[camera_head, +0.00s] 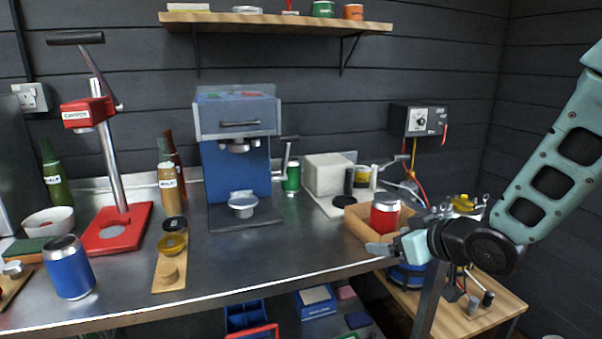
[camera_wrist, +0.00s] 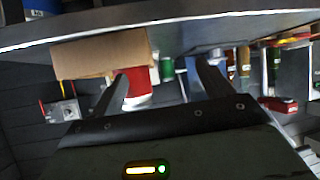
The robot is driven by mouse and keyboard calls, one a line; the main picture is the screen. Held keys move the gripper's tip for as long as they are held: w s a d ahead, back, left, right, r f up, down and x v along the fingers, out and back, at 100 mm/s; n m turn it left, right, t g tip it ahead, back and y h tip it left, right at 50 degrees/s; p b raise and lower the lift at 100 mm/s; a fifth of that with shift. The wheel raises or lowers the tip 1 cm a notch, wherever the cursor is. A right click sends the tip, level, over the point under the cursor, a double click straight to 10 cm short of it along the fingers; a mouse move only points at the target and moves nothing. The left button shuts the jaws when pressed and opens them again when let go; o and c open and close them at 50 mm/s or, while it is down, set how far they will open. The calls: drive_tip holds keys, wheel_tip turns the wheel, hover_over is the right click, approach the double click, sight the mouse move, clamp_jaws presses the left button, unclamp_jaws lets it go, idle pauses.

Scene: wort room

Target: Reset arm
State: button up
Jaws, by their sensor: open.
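My arm (camera_head: 545,165) reaches in from the right and bends down at the wrist joint. My gripper (camera_head: 378,248) is near the counter's front right edge, in front of a wooden box (camera_head: 357,222). In the wrist view my gripper (camera_wrist: 157,70) has its two fingers apart, with nothing held between them. A red can with a silver top (camera_head: 385,213) stands at the wooden box, beyond the fingers and apart from them as far as I can tell. The can also shows behind the left finger in the wrist view (camera_wrist: 138,80).
The steel counter (camera_head: 240,270) holds a blue can (camera_head: 68,268), a red capper (camera_head: 115,228), bottles (camera_head: 167,178), a blue machine (camera_head: 237,165) and a white block (camera_head: 328,174). A wooden side table (camera_head: 495,315) stands below my wrist. A shelf (camera_head: 275,23) hangs above.

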drive_tip(key=s+a+r+g+h+p, duration=0.1)
drive_tip(key=s+g, duration=0.2)
drive_tip(key=s, duration=0.7)
drive_tip(key=s+a+r+n+g+h+p, duration=0.1)
drive_tip(key=s+g, duration=0.3)
drive_tip(key=s, duration=0.6)
drive_tip(key=s+a+r+g+h+p, duration=0.2)
drive_tip(key=s+g+h, duration=0.1)
drive_tip(key=s, duration=0.6)
drive_tip(key=shift+s+a+g, duration=0.3)
drive_tip(key=shift+s+a, duration=0.05)
drive_tip(key=shift+s, duration=0.05)
